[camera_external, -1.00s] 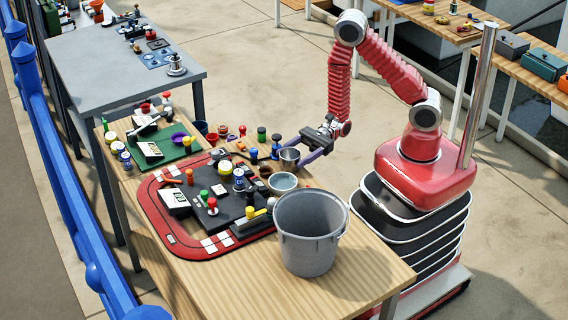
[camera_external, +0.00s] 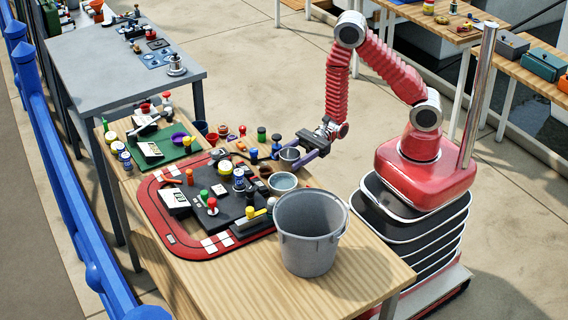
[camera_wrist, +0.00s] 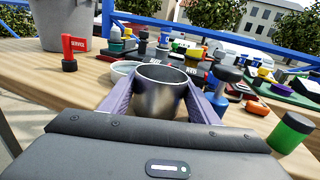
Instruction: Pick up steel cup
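The steel cup (camera_wrist: 161,96) stands upright, its rim facing up, between the two fingers of my gripper (camera_wrist: 158,92). In the wrist view one finger lies along each side of it, at or very near its wall; I cannot tell whether both press on it. In the external view the cup (camera_external: 289,156) is at the table's far right edge, with my gripper (camera_external: 292,157) around it from the right.
A pale bowl (camera_external: 283,182) sits close in front of the cup, and a large grey bucket (camera_external: 309,262) is nearer the camera. Several small coloured pieces and a red-edged board (camera_external: 158,228) crowd the left. A green cylinder (camera_wrist: 290,133) stands to the right in the wrist view.

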